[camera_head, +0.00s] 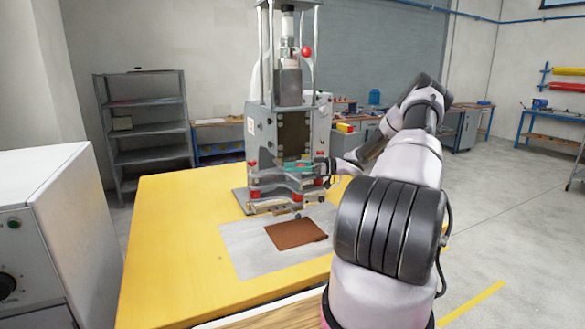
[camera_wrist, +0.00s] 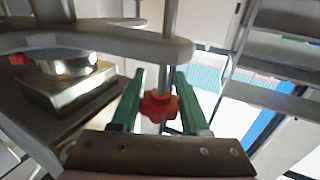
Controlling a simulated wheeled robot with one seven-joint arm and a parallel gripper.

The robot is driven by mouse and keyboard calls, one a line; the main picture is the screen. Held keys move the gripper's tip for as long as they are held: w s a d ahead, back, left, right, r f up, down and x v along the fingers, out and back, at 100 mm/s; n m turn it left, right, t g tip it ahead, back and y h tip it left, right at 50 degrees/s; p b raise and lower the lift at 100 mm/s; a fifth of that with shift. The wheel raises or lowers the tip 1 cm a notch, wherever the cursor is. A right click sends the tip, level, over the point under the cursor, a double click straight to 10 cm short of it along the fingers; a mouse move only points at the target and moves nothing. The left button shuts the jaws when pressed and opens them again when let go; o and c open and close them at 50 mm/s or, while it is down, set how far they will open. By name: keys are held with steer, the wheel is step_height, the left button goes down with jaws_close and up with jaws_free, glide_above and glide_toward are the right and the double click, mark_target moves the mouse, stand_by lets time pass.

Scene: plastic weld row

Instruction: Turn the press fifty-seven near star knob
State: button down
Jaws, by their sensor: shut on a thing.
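The press (camera_head: 290,130) stands on the yellow table, a grey upright machine with several red knobs. In the wrist view a red star knob (camera_wrist: 158,106) sits on a vertical metal rod, under a grey plate of the press (camera_wrist: 95,42). My gripper (camera_wrist: 159,84) has its two green fingers on either side of this knob, shut on it. In the head view my gripper (camera_head: 300,166) reaches in to the press front at mid height. The held knob cannot be clearly told apart there. No label naming press fifty-seven is readable.
A brown sheet (camera_head: 296,234) lies on a grey mat (camera_head: 243,252) in front of the press. The yellow table (camera_head: 170,240) is clear at left. A white cabinet (camera_head: 70,230) stands left, grey shelves (camera_head: 148,130) behind. A shiny metal block (camera_wrist: 65,85) is close to my gripper's left.

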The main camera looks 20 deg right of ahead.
steer(key=shift+s+n+g+y, duration=0.25)
steer(key=shift+n+g+y, duration=0.25)
steer(key=shift+n+g, duration=0.85)
steer(key=shift+a+r+g, duration=0.1)
steer(key=shift+g, duration=0.45)
steer(key=shift+c, duration=2.1)
jaws_free()
steer(key=s+d, duration=0.1)
steer(key=d, duration=0.9)
steer(key=shift+s+d, duration=0.35)
steer(key=shift+s, duration=0.1)
